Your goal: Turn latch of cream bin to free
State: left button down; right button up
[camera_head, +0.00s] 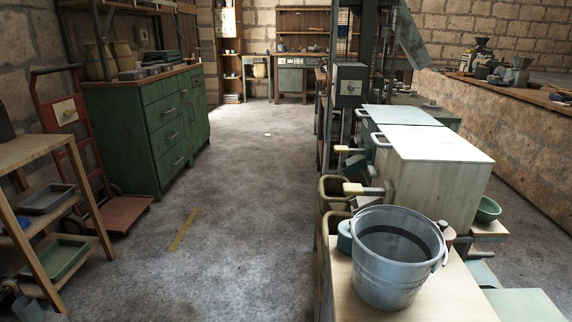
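A large box with a pale cream top (435,144) and beige-grey sides stands on the bench at the right; it looks like the cream bin. A latch-like lever (365,188) with a pale yellow grip sticks out to the left from its near left side. A grey tube handle (380,140) sits at its upper left edge. The lever's exact position, free or locked, cannot be told. A similar box with a green top (400,115) stands right behind, with another pale lever (349,150) beside it. Neither of my grippers is in view.
A metal bucket (390,268) stands on the near bench top, just in front of the cream-topped box. A green bowl (487,209) sits to its right. A green cabinet (160,130), red hand truck (92,160) and wooden shelf (45,150) line the left. The middle floor is clear.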

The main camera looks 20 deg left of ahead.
aim_at(373, 173)
jog(key=j+u, duration=0.15)
jog(key=i+j+z, duration=0.1)
jog(key=i+j, duration=0.15)
jog(key=i+j+z, duration=0.1)
jog(key=i+j, duration=0.15)
jog(key=j, duration=0.25)
jog(key=i+j+z, duration=0.15)
jog(key=j, duration=0.25)
jog(key=i, duration=0.1)
